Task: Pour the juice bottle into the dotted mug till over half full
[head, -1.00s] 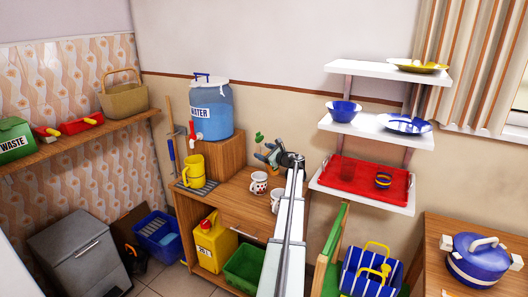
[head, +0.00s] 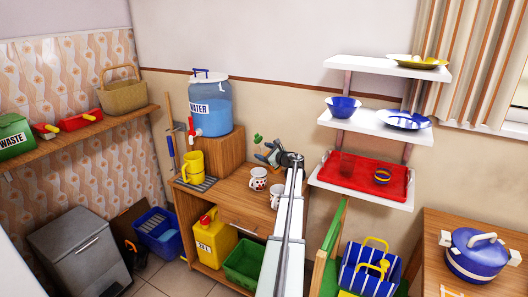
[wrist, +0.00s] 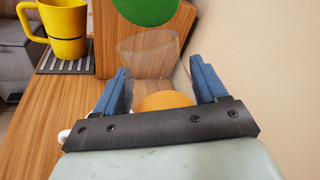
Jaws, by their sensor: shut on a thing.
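My gripper (head: 271,154) is above the wooden cabinet's back right part. In the wrist view its blue fingers (wrist: 160,66) are shut on a clear vessel (wrist: 150,48), apparently the juice bottle, with orange (wrist: 165,100) showing low between them and a round green part (wrist: 145,8) beyond. In the head view only a small green part (head: 258,138) shows clearly by the gripper. Two white patterned mugs stand on the cabinet below the gripper, a left mug (head: 258,179) and a right mug (head: 277,192) beside my arm. Their patterns are too small to tell which is dotted.
A yellow mug (head: 193,167) stands on a grey grille (head: 199,184) at the cabinet's left. A blue water container (head: 210,106) stands on a wooden box (head: 222,155) behind. The wall is close behind the gripper. A shelf with a red tray (head: 362,175) hangs to the right.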

